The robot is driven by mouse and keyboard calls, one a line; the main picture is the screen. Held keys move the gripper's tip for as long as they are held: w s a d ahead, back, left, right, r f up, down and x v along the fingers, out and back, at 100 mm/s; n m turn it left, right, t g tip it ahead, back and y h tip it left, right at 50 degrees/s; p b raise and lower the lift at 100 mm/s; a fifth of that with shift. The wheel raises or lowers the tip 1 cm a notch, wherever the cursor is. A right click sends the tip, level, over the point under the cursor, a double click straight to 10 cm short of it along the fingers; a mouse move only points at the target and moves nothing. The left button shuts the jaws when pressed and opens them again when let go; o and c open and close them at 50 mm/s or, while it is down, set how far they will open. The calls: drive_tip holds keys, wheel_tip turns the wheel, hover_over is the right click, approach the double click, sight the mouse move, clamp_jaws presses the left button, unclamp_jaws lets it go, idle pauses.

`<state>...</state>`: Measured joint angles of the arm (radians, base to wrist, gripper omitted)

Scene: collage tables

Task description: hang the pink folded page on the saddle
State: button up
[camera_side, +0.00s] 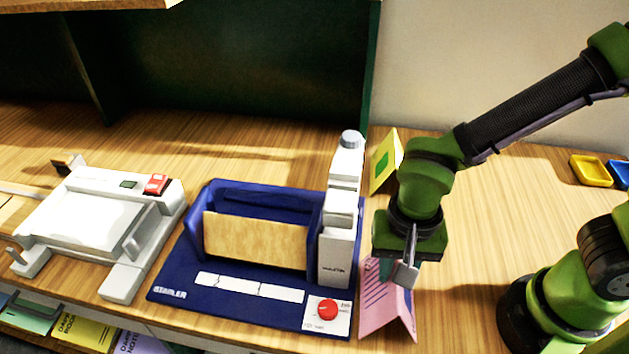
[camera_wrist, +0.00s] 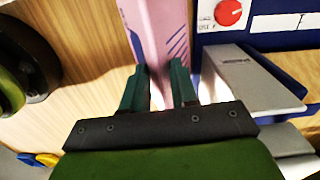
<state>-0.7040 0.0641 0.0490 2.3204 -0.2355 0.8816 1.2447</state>
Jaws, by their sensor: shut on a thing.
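The pink folded page (camera_side: 383,312) stands like a tent, fold upward, just right of the blue stapler base (camera_side: 225,306). My gripper (camera_side: 404,272) points down over it and is shut on its fold. In the wrist view the pink page (camera_wrist: 166,32) runs up from between the two fingers (camera_wrist: 162,88). I cannot tell whether its lower edges touch the table. The stapler has a blue raised body with a tan panel (camera_side: 255,241) in front and a grey-white stapling head (camera_side: 336,245) at its right. I cannot tell for certain which part is the saddle.
A red button (camera_side: 327,309) is on the base's front right corner, close to the page. A yellow folded page (camera_side: 384,163) stands behind my gripper. A white machine (camera_side: 88,226) is at the left. Yellow (camera_side: 590,171) and blue trays are far right.

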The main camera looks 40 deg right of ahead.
drive_tip(key=shift+r, duration=5.3)
wheel_tip(320, 180, up, 8)
drive_tip(key=w+a+n, duration=0.7)
drive_tip(key=w+n, duration=0.2)
drive_tip(key=w, duration=0.2)
drive_tip(key=w+a+n, duration=0.6)
drive_tip(key=w+n, duration=0.2)
drive_tip(key=w, duration=0.2)
drive_tip(key=shift+a+f, duration=0.1)
drive_tip(key=shift+f, duration=8.55)
